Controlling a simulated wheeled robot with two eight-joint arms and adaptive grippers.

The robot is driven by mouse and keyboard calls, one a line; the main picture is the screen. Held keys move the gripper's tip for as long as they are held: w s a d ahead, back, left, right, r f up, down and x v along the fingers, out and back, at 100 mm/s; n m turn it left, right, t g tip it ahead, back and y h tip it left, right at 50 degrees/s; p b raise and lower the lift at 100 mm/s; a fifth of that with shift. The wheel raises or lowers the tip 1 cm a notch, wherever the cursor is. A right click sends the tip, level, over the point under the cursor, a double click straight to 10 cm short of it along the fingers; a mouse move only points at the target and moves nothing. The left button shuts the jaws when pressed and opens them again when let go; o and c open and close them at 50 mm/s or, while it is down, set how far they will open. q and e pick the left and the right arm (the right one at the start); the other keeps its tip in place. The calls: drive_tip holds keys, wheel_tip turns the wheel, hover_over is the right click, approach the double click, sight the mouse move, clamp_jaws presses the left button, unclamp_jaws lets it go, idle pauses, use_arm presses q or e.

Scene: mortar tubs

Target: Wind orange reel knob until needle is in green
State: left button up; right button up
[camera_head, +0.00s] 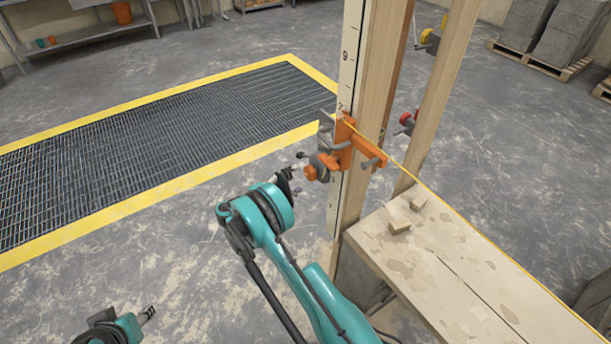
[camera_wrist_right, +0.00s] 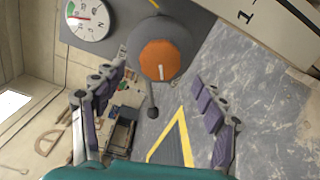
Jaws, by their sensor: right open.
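The orange knob (camera_wrist_right: 163,60) with a white mark sits on the grey round reel (camera_wrist_right: 160,30) in the right wrist view; in the head view the knob (camera_head: 310,173) is at the post. A small dark ball on a stalk hangs below it. The white dial (camera_wrist_right: 88,19) is at the upper left of the wrist view; it is too small to tell whether its needle is in green. My right gripper (camera_wrist_right: 158,78) is open, its fingers either side of the knob and apart from it. My left gripper (camera_head: 148,314) is low at the left; its fingers are unclear.
An orange clamp (camera_head: 358,143) holds on the wooden post (camera_head: 383,70) beside a numbered staff. A yellow line (camera_head: 470,222) runs from it over a plank bench (camera_head: 440,270). A yellow-edged floor grate (camera_head: 160,140) lies left.

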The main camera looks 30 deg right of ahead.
sight(308, 175)
drive_tip(key=a, duration=0.5)
drive_tip(key=shift+s+a, duration=0.25)
drive_tip(key=shift+a, duration=0.1)
idle(0.4)
drive_tip(key=d+n, duration=0.6)
drive_tip(key=d, duration=0.1)
drive_tip(key=d+n, duration=0.3)
drive_tip(key=d, duration=0.1)
drive_tip(key=shift+w+f, duration=0.1)
drive_tip(key=shift+w, duration=0.25)
drive_tip(key=shift+w+d, duration=0.1)
drive_tip(key=shift+d, duration=0.35)
drive_tip(key=shift+c, duration=0.4)
